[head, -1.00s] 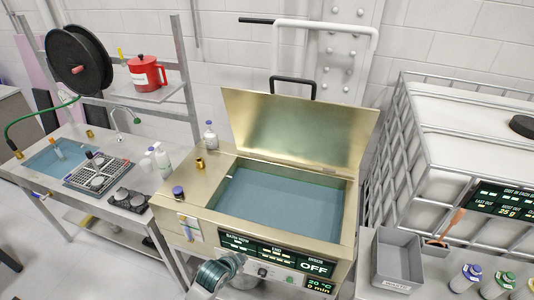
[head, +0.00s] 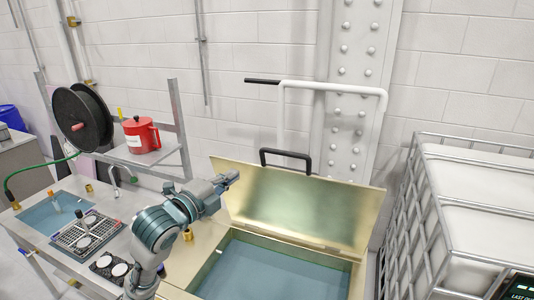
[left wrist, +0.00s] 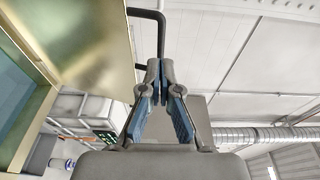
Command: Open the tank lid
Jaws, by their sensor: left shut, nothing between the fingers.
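The brass-coloured tank lid (head: 300,207) stands raised and leaning back at the rear of the tank (head: 205,240), whose blue liquid (head: 265,272) is uncovered. A black bar handle (head: 286,158) rises above the lid's top edge. My left gripper (head: 230,180) is in front of the lid's upper left corner, below and left of the handle. In the left wrist view its fingers (left wrist: 160,72) are together with nothing between them; the lid (left wrist: 90,50) is at the left and the black handle (left wrist: 158,25) is beyond the fingertips. My right gripper is out of view.
A side bench (head: 120,225) with a rack (head: 85,232) stands at the left, below a shelf with a red jug (head: 141,135) and a black reel (head: 83,118). A white caged container (head: 465,205) is at the right. A white pipe (head: 330,88) runs behind the lid.

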